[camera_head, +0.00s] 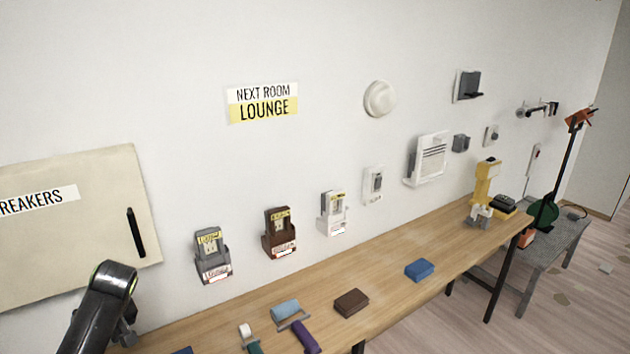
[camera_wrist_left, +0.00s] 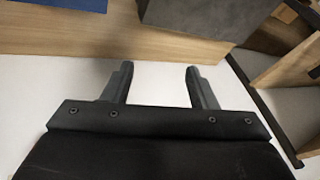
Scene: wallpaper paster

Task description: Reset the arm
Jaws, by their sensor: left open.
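My left arm (camera_head: 98,308) comes in at the lower left of the head view, in front of the wall by the cream breaker panel (camera_head: 80,225). Its gripper is mostly hidden behind the arm there. In the left wrist view my left gripper (camera_wrist_left: 160,88) has its two fingers wide apart with nothing between them. Pale wall shows around the fingers, and a wooden surface (camera_wrist_left: 125,42) lies beyond the tips. My right gripper is in neither view.
A long wooden table (camera_head: 400,265) runs along the wall. On it are a brown block (camera_head: 351,302), a blue block (camera_head: 419,270), rollers with light blue (camera_head: 285,310) and purple (camera_head: 304,338) parts, and a yellow tool (camera_head: 484,185). Several boxes hang on the wall. A grey bench (camera_head: 555,245) stands beyond.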

